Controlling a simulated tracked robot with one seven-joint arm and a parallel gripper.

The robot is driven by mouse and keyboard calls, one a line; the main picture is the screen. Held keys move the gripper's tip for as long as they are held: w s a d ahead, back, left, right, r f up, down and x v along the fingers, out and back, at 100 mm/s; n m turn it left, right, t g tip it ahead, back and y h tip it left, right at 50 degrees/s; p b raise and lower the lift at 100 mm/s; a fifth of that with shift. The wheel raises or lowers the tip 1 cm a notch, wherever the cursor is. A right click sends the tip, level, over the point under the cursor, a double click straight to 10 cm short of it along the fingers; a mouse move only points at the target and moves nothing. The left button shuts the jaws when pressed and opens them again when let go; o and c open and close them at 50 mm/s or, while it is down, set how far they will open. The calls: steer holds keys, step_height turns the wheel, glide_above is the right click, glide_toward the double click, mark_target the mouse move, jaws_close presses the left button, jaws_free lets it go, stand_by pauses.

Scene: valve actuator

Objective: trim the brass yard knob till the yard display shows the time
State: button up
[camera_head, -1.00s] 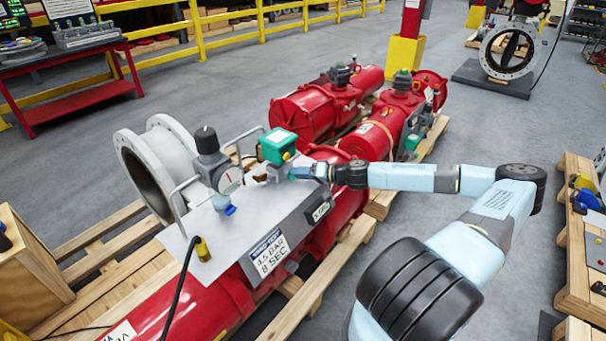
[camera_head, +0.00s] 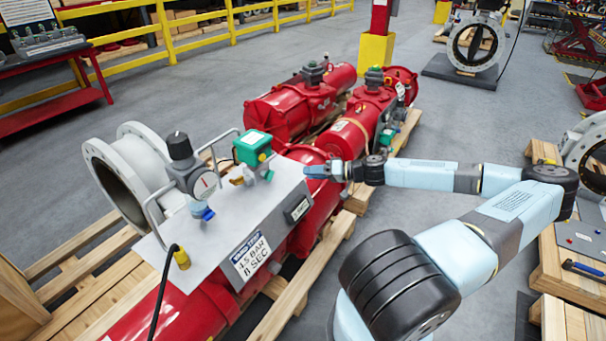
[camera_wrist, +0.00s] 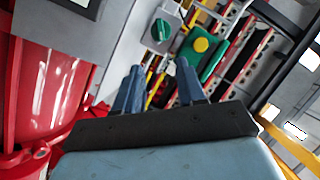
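The grey panel (camera_head: 222,228) on the red actuator carries a small dark display (camera_head: 298,209); its reading is too small to tell. A small brass-coloured part (camera_head: 237,181) shows near the gauge, but I cannot tell if it is the yard knob. A green box (camera_head: 252,147) has a yellow round part (camera_head: 262,157), seen also as a yellow disc (camera_wrist: 200,45) in the wrist view. My gripper (camera_head: 308,171) is just beyond the panel's right edge, apart from these parts. Its blue fingers (camera_wrist: 160,85) stand apart in the wrist view with nothing clearly between them.
A gauge with a black cap (camera_head: 203,182), a blue valve handle (camera_head: 208,214) and a metal handle frame (camera_head: 150,205) stand on the panel. A sign (camera_head: 250,257) reads 4.5 BAR, 8 SEC. Other red actuators (camera_head: 290,110) lie behind. A wooden pallet (camera_head: 65,275) is underneath.

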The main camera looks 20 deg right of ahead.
steer(key=shift+s+d+r, duration=0.1)
steer(key=shift+s+d, duration=0.1)
steer(key=shift+d, duration=0.05)
steer(key=shift+c, duration=0.3)
